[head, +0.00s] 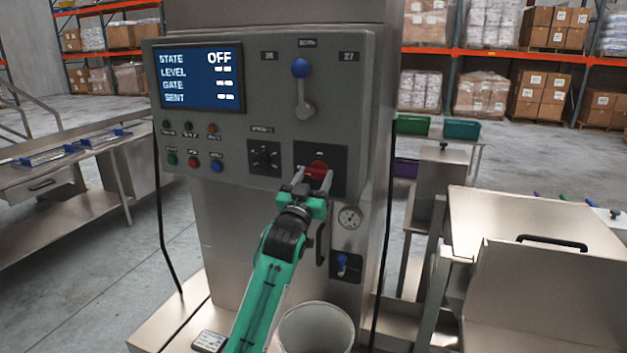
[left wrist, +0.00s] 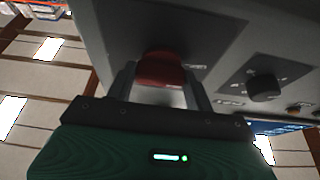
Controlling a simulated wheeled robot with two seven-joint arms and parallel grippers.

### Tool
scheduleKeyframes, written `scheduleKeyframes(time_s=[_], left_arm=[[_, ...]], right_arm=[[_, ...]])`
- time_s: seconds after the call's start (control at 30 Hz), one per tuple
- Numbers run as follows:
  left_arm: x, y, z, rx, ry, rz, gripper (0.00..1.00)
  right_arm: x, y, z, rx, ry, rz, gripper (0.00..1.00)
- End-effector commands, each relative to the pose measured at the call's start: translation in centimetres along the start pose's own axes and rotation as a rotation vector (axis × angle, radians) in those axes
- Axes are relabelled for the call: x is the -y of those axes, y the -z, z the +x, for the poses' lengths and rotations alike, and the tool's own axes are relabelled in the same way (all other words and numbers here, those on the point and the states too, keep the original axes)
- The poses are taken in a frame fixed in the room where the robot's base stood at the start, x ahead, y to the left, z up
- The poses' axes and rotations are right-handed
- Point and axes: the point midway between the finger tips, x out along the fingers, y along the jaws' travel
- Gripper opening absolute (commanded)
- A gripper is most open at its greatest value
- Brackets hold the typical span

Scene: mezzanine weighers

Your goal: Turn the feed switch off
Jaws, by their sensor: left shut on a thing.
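The grey control panel (head: 225,133) stands in front of me. A red rotary switch knob (head: 317,169) sits on a dark plate at the panel's lower right. My left gripper (head: 313,180) is at this knob with its fingers on either side, shut on it. In the left wrist view the red knob (left wrist: 160,70) lies between the two fingers (left wrist: 162,88). The fingers cover part of the knob and its label, so its pointing direction is hard to read. The screen (head: 201,77) reads STATE OFF. My right gripper is not in view.
A pale bucket (head: 316,330) stands below my left arm. Steel tables flank the machine.

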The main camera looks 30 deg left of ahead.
Motion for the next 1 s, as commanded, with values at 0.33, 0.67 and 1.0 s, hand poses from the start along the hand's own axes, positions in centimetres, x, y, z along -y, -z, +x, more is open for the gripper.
scheduleKeyframes(time_s=[0.33,0.67,1.0], left_arm=[[-0.03,-0.10,-0.03,0.002,0.013,-0.031,0.30],[-0.03,-0.07,-0.02,0.002,0.012,-0.031,0.68],[-0.02,-0.05,-0.13,0.000,0.012,-0.030,0.75]], right_arm=[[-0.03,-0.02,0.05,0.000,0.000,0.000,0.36],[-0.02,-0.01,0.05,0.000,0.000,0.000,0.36],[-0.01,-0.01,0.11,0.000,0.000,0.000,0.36]])
